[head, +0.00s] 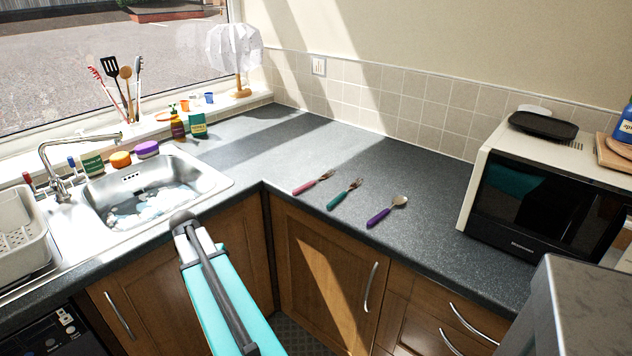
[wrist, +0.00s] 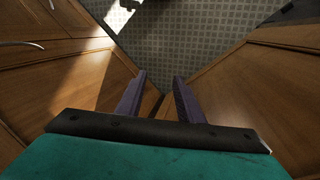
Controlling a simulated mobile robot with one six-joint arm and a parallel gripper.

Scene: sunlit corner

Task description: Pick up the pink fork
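The pink fork (head: 313,182) lies on the grey countertop near the front edge, just right of the inner corner, in the head view. Its pink handle points lower left and its metal tines upper right. A teal-handled fork (head: 345,194) lies to its right, and a purple-handled spoon (head: 387,212) lies further right. My gripper's two fingers show in the wrist view (wrist: 156,98), apart and with nothing between them. They point down toward the cabinets and floor, and no fork shows there. In the head view my arm is left of the fork, in front of the counter, and the fingers are hidden.
A metal sink (head: 152,190) with suds is on the left, with a white dish rack (head: 22,238) beside it. A microwave (head: 535,190) stands on the right. Wooden cabinet doors (head: 325,270) are below the counter. The counter behind the cutlery is clear.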

